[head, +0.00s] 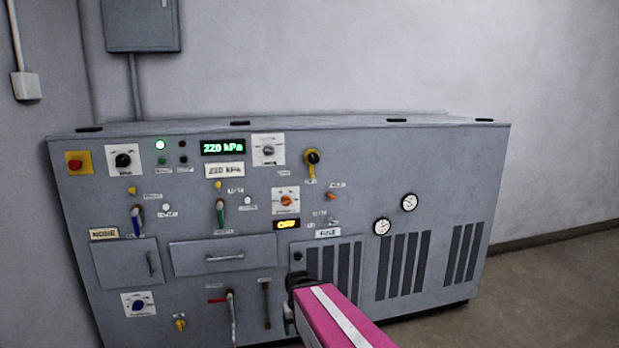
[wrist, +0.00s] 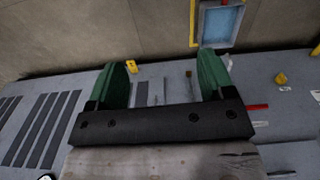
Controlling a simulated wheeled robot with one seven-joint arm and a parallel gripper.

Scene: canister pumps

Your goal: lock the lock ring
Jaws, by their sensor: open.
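My gripper (wrist: 168,75) is open and empty, its two green fingers apart in the wrist view. In the head view it (head: 289,316) is low at the front of the grey cabinet (head: 280,140), mostly behind my pink arm. I cannot tell which fitting is the lock ring. Round fittings on the panel include a yellow-and-black one (head: 311,157), an orange knob (head: 286,200), a blue knob (head: 139,304) and a small yellow knob (head: 180,323). The small yellow knob also shows in the wrist view (wrist: 281,78). Nothing is between the fingers.
Levers stick out low on the panel, including a red-and-grey one (head: 231,312) and a dark one (head: 266,304). A drawer (head: 223,257) and vent grilles (head: 404,265) are beside them. In the wrist view a blue tray with a yellow edge (wrist: 220,25) lies on the floor. Right floor is clear.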

